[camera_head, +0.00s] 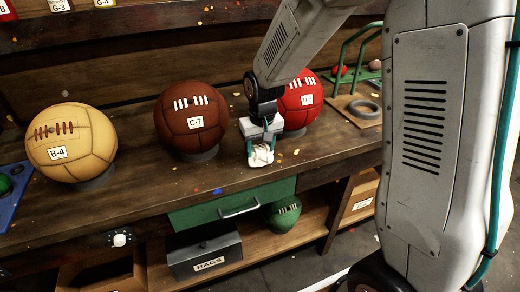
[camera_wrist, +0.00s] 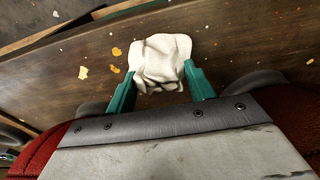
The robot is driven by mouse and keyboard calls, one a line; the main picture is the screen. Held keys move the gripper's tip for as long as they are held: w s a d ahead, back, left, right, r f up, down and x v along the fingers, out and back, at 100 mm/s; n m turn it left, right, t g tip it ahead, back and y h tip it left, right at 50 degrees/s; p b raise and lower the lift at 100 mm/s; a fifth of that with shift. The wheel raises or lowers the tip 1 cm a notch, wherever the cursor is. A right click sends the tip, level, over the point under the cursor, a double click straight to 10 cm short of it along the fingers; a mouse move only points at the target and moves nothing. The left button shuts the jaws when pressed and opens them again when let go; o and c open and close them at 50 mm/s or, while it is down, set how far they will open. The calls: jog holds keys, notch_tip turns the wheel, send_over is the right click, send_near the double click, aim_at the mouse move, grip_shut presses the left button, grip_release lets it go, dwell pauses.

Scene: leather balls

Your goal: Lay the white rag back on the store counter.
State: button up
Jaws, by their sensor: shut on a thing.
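The white rag (camera_wrist: 160,60) is a crumpled cloth between the two teal fingers of my gripper (camera_wrist: 158,92) in the wrist view. In the head view the rag (camera_head: 261,156) shows below my gripper (camera_head: 260,146), over the front part of the wooden store counter (camera_head: 140,200). My gripper is shut on the rag. I cannot tell whether the rag touches the counter top or hangs just above it.
A brown ball (camera_head: 191,120) stands left of my gripper and a red ball (camera_head: 305,95) just behind it to the right. A cream ball (camera_head: 70,142) is farther left. A green drawer (camera_head: 225,205) is below the counter edge, above a RAGS box (camera_head: 205,256).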

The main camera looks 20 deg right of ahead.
aim_at(262, 158)
jog(key=shift+f, duration=0.55)
jog(key=shift+f, duration=0.15)
jog(key=o, duration=0.9)
jog(key=shift+o, duration=0.2)
notch_tip(262, 158, up, 11)
jog(key=s, duration=0.1)
jog(key=s+d+r, duration=0.1)
jog(key=s+r, duration=0.3)
jog(key=s, duration=1)
jog(key=s+d+r, duration=0.2)
jog(key=s+r, duration=0.2)
jog(key=s, duration=1)
jog(key=shift+s+d, duration=0.15)
jog(key=shift+s, duration=0.05)
